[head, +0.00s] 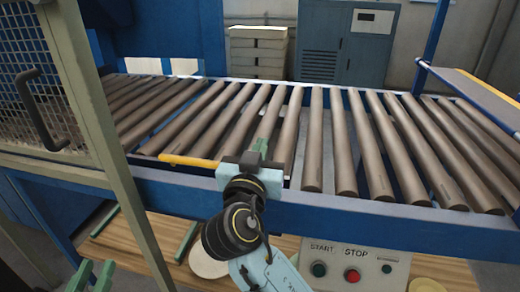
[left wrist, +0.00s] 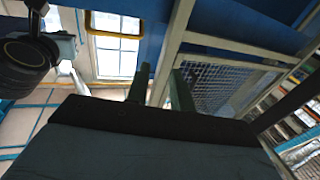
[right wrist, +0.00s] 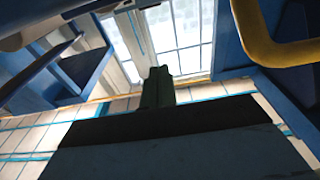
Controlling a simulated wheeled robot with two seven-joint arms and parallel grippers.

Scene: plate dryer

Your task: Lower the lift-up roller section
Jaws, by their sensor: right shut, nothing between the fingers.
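The roller section (head: 205,112) with brown rollers lies in the left and middle of the head view, looking about level with the rollers to its right. A yellow handle (head: 188,161) runs along its front edge; it also shows in the left wrist view (left wrist: 115,34) and large at upper right in the right wrist view (right wrist: 262,45). My right gripper (head: 259,147) is shut and empty, fingers pointing up at the section's front edge, just right of the handle. Contact cannot be told. My left gripper (head: 91,274) is open and empty, low at the left, below the front rail.
A mesh guard door (head: 40,85) with a dark handle and pale post stands at left. A control box (head: 355,265) with START and STOP buttons sits low in front. More rollers (head: 375,150) continue right. A blue cabinet (head: 345,45) and stacked pale blocks (head: 258,50) stand behind.

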